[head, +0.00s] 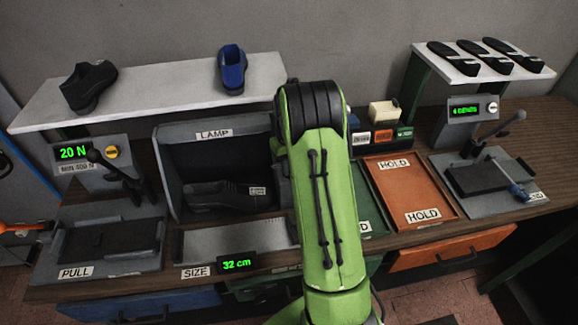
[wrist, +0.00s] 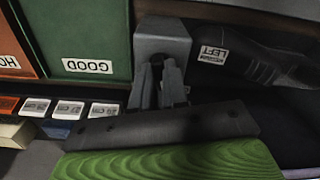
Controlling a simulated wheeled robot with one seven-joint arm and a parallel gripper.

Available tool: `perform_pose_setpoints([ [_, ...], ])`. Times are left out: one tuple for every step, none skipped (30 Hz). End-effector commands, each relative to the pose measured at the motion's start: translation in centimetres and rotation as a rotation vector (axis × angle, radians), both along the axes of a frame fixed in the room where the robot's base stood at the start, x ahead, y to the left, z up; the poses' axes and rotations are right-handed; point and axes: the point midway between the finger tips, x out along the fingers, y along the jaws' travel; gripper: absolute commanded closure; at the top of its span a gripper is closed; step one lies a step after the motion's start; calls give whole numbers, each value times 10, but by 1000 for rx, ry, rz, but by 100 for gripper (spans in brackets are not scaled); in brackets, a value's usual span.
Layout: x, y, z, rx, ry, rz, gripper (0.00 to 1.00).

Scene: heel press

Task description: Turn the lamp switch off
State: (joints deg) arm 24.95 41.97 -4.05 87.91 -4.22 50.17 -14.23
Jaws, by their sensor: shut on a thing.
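The lamp booth (head: 172,160) is a grey box with a LAMP sign (head: 214,133). Its interior looks dark and a black shoe (head: 215,197) lies in it. In the wrist view a grey switch box (wrist: 163,36) stands at the booth's edge, beside the shoe (wrist: 250,62) with its LEFT label. My gripper (wrist: 165,72) is at the face of this box, with its grey fingers closed around a small dark part, the lamp switch (wrist: 157,59). Most of the switch is hidden between the fingers. In the head view my green arm hides the gripper and switch.
Label blocks (head: 383,137) and a green GOOD tray (wrist: 88,30) lie beside the switch box. An orange HOLD tray (head: 412,187) is further right. A size plate reading 32 cm (head: 237,264) lies in front of the booth. A shelf (head: 150,88) with two shoes is behind.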

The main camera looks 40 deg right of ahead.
Motion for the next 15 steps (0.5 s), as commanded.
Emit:
perform_pose_setpoints([
  [1,0,0,-3,-4,34,100],
  [1,0,0,-3,-4,56,100],
  [1,0,0,-2,-4,83,100],
  [1,0,0,-2,-4,103,100],
  [1,0,0,-1,-3,120,100],
  [1,-1,1,-2,-3,143,100],
  [1,-1,1,-2,-3,158,100],
  [1,-1,1,-2,-3,173,100],
  [1,-1,1,-1,-3,190,100],
  [1,-1,1,-1,-3,203,100],
  [1,-1,1,-1,-3,213,100],
  [1,-1,1,-1,-3,226,100],
  [1,-1,1,-1,-3,235,100],
  [1,-1,1,-1,-3,243,100],
  [1,-1,1,-2,-3,250,100],
])
